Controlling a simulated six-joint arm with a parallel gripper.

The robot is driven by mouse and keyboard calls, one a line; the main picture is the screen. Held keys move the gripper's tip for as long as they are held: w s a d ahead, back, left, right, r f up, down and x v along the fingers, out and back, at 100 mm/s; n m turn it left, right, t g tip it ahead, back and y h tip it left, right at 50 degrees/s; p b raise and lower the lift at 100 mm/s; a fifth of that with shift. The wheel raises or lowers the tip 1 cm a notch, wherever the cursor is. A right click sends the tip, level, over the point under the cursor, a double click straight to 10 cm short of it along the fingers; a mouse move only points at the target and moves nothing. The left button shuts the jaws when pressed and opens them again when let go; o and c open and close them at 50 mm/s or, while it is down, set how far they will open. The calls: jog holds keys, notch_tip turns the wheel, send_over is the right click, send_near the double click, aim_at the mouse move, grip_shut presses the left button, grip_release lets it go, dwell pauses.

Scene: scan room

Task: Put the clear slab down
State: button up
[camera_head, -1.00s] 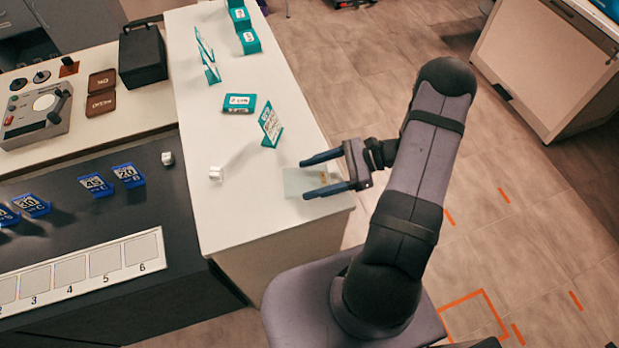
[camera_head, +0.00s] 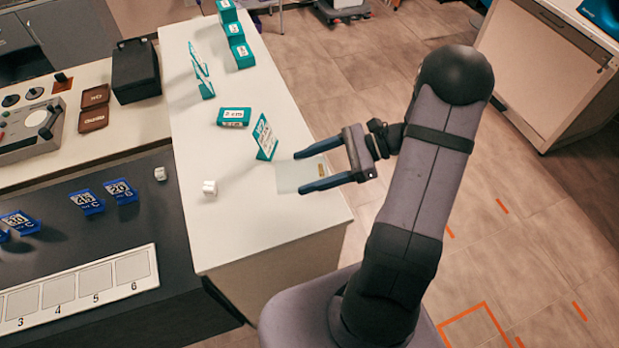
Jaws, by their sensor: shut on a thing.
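The clear slab (camera_head: 289,178) is a pale, see-through plate with a small yellowish mark near its right end. It shows over the near right part of the white counter. My gripper (camera_head: 299,171) reaches in from the right, one dark blue finger along each side of the slab. The gripper is shut on the slab. From this view I cannot tell whether the slab touches the counter or hangs just above it.
Blue blocks (camera_head: 87,202) and a numbered strip (camera_head: 85,287) lie on the dark bench at left. Counter between cube and slab is clear.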

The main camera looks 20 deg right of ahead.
jog(key=shift+r, duration=0.55)
